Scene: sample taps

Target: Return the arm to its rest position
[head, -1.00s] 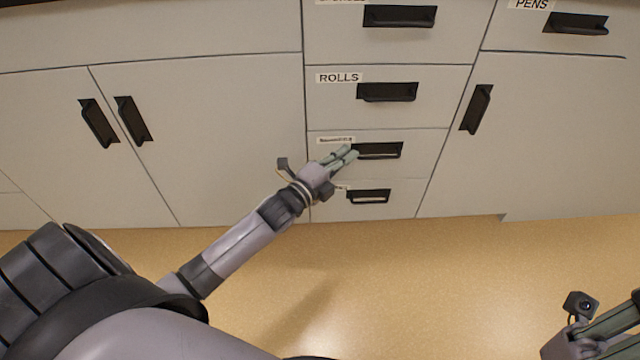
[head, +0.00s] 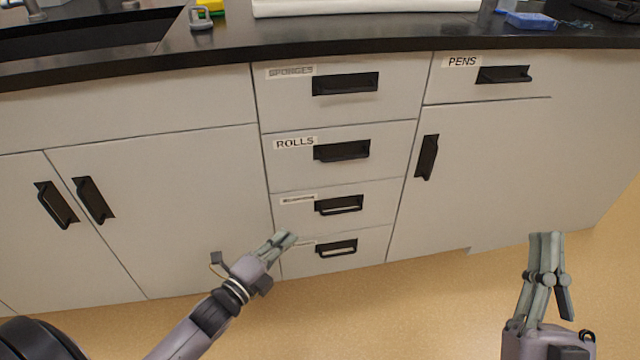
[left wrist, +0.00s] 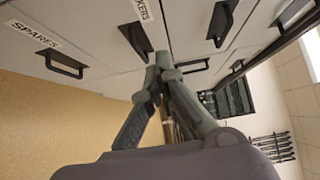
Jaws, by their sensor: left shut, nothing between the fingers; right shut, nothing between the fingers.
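My left gripper (head: 286,238) is shut and empty, held in front of the lower drawers, left of the bottom drawer's handle (head: 337,248). In the left wrist view its fingertips (left wrist: 158,62) meet, with drawer fronts beyond them. It appears to touch no handle, though the exact gap is hard to tell. My right gripper (head: 546,240) is shut and empty at the right, over the floor, fingers pointing up in the picture. The third drawer's handle (head: 339,205) is above and right of my left gripper. The bottom drawer's label is partly hidden.
The drawer stack, with a ROLLS drawer (head: 395,150), looks closed. A PENS drawer (head: 535,88) is at upper right. The dark countertop (head: 330,38) runs above, with a sink (head: 90,35) at left. Tan floor (head: 430,300) between my arms is clear.

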